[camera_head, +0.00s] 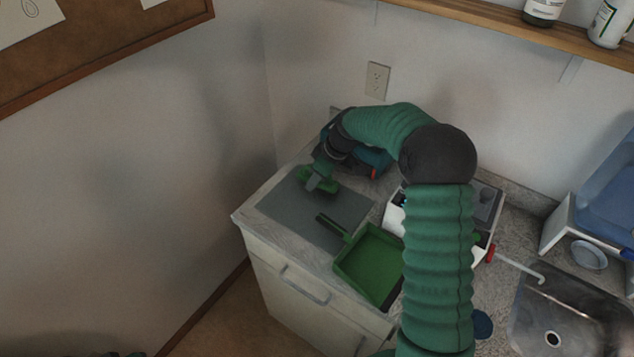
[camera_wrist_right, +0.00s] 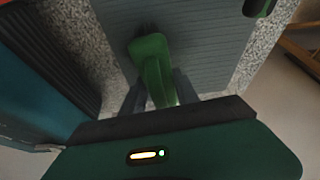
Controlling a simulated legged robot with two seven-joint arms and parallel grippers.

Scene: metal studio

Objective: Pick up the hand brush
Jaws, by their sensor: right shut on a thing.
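The green hand brush (camera_head: 328,186) is at the back left of the counter, over a grey mat (camera_head: 345,212). My right gripper (camera_head: 313,182) reaches down to it from behind and is shut on it. In the right wrist view the brush (camera_wrist_right: 153,62) sits between the two dark fingers (camera_wrist_right: 158,95), with dark bristles at its far end. I cannot tell whether the brush still touches the mat. My left gripper is not in view.
A green dustpan (camera_head: 371,264) lies in front of the mat, its handle towards it. A teal and dark object (camera_head: 372,160) stands close behind my gripper. A sink (camera_head: 560,318) is at the right. The wall is behind.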

